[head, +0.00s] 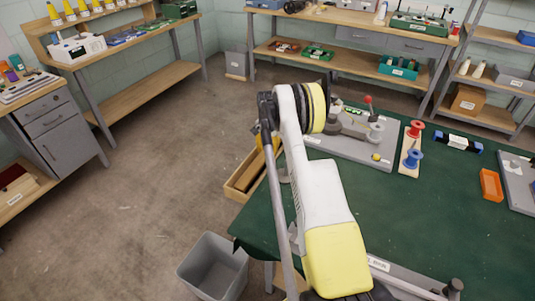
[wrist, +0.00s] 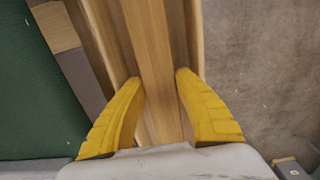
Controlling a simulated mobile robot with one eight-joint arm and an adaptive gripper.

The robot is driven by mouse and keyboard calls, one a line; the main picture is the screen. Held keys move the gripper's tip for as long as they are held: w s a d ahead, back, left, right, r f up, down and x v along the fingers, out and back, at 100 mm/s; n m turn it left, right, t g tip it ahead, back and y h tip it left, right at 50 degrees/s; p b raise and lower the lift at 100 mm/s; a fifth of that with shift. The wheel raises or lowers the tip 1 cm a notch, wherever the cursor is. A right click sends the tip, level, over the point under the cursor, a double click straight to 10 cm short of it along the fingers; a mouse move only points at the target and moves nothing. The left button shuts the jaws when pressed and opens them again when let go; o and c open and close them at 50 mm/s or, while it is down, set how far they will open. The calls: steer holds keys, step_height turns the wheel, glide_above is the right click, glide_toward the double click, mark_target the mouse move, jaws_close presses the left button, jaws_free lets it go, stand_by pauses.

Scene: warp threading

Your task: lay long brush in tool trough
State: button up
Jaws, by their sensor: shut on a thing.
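The tool trough (head: 236,191) is a long, open wooden box beside the left edge of the green table. Its wooden walls (wrist: 96,38) also show in the wrist view. A long wooden bar, which I take to be the long brush (wrist: 152,45), runs lengthwise between the yellow fingers of my gripper (wrist: 160,78). My gripper is shut on it, over the trough and roughly in line with it. The bar's bristles are not seen, and I cannot tell whether it touches the trough floor. In the head view my arm hides most of the gripper and the brush.
The green table (head: 440,225) holds a grey board, red and blue spools (head: 414,160) and an orange tray (head: 491,185). A grey bin (head: 213,267) stands on the floor below the trough. The floor to the left is clear.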

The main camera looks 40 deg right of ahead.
steer(key=shift+r, duration=0.15)
steer(key=o, duration=0.9)
steer(key=shift+f, duration=0.2)
